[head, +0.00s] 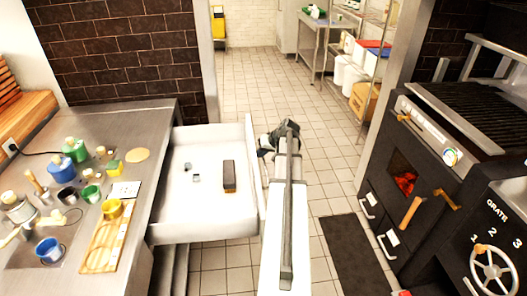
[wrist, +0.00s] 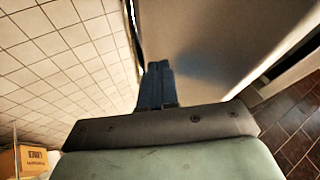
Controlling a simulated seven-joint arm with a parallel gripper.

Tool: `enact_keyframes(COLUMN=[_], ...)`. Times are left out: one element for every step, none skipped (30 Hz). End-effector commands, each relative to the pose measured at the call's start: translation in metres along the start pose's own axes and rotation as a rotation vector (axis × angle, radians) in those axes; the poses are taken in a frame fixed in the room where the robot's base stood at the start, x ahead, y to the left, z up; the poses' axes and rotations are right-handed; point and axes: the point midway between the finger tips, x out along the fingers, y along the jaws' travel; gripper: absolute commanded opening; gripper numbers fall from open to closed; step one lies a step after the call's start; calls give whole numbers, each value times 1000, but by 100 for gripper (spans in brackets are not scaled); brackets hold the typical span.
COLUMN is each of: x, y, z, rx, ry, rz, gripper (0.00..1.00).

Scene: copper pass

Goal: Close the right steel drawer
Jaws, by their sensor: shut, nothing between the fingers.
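The steel drawer (head: 200,222) stands pulled out to the right from the steel counter (head: 125,125). Its pale inside holds a dark brown block (head: 229,176) and two small metal pieces. My gripper (head: 265,153) is at the outer side of the drawer's front panel, toward its far end. In the wrist view my gripper's dark fingers (wrist: 160,84) are together with nothing between them. The broad drawer front (wrist: 215,40) fills the upper right there, close beside the fingertips. I cannot tell whether they touch it.
Cups, bottles and a wooden board (head: 104,240) crowd the counter at left. A black oven and grill (head: 405,175) stand at right, with a dark mat (head: 350,255) before them. Tiled floor (head: 240,80) lies open beyond the drawer. Shelving (head: 365,50) stands at the back right.

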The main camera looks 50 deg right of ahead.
Motion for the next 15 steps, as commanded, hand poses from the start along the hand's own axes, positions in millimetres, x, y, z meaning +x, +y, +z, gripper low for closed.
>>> enact_keyframes(x=[1, 1, 1, 1, 0, 0, 0, 0, 0, 1, 1, 1, 2, 3, 5], y=[0, 0, 0, 0, 0, 0, 0, 0, 0, 0, -1, -2, -4, -5, -8], z=[0, 0, 0, 0, 0, 0, 0, 0, 0, 0, 0, 0, 0, 0, 0], rx=[0, 0, 0, 0, 0, 0, 0, 0, 0, 0, 0, -1, -1, -1, -1], ry=[0, 0, 0, 0, 0, 0, 0, 0, 0, 0, 0, 0, 0, 0, 0], rz=[0, 0, 0, 0, 0, 0, 0, 0, 0, 0, 0, 0, 0, 0, 0], gripper=[0, 0, 0, 0, 0, 0, 0, 0, 0, 0, 0, 0, 0, 0, 0])
